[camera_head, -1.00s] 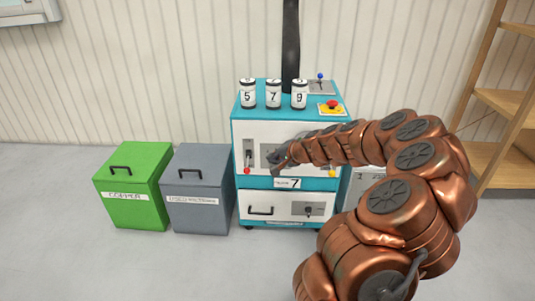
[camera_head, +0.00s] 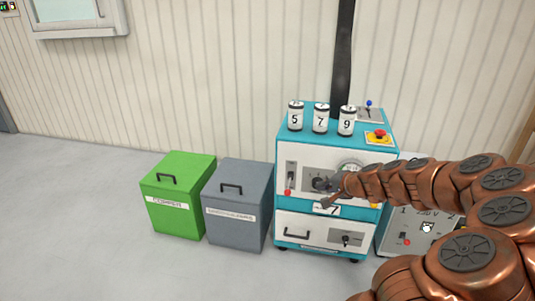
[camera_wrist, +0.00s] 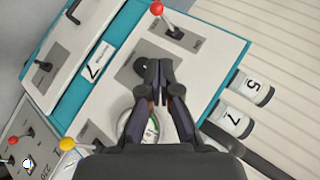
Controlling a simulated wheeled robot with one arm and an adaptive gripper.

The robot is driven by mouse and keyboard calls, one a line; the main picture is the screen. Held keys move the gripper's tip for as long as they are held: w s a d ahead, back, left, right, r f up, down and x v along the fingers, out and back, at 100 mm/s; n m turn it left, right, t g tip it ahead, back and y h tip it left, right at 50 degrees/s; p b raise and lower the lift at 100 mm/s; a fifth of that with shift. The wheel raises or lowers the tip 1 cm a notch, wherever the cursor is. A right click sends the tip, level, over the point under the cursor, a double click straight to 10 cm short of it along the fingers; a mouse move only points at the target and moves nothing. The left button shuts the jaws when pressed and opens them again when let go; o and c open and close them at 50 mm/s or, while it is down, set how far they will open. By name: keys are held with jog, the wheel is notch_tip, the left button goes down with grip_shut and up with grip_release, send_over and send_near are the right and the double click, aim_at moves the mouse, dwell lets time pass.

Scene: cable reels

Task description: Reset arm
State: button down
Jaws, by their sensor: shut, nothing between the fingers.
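My copper-coloured arm reaches in from the right in the head view. My gripper (camera_head: 328,202) is in front of the white front panel of the teal machine (camera_head: 337,148). In the wrist view my gripper (camera_wrist: 158,90) is shut and empty, with its fingertips together over a grey plate with a dark knob (camera_wrist: 146,66) on the panel. I cannot tell whether the fingertips touch it. A round dial (camera_wrist: 140,125) is partly hidden behind the fingers.
A red-tipped lever (camera_wrist: 157,9) and a yellow-tipped lever (camera_wrist: 68,144) flank the panel. Numbered cans (camera_head: 321,118) stand on top, near a red stop button (camera_head: 380,135). Green (camera_head: 176,197) and grey (camera_head: 237,205) bins stand at left. A grey box (camera_head: 408,235) stands at right. Floor is clear at left.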

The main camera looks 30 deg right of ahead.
jog(key=s+a+r+n+g+y+p, duration=0.1)
jog(key=s+a+r+n+g+p, duration=0.15)
jog(key=a+r+p, duration=0.55)
jog(key=s+a+r+n+g+y+p, duration=0.1)
jog(key=s+a+r+n+y+p, duration=0.2)
jog(key=a+r, duration=0.5)
jog(key=s+a+r+n+g+p, duration=0.2)
jog(key=s+a+r+n+p, duration=0.25)
jog(key=a, duration=0.65)
jog(key=s+a+r+n+g+h+p, duration=0.2)
jog(key=s+a+r+g+p, duration=0.25)
jog(key=s+r+p, duration=0.55)
jog(key=s+d+r+n+g+h+p, duration=0.1)
jog(key=s+r+p, duration=0.3)
jog(key=s, duration=0.3)
jog(key=s+d+r+g+h+p, duration=0.1)
jog(key=s+r+h+p, duration=0.1)
jog(key=s+r+p, duration=0.3)
jog(key=s+p, duration=0.1)
jog(key=s, duration=0.2)
jog(key=shift+n+g+p, duration=0.3)
jog(key=shift+n, duration=0.1)
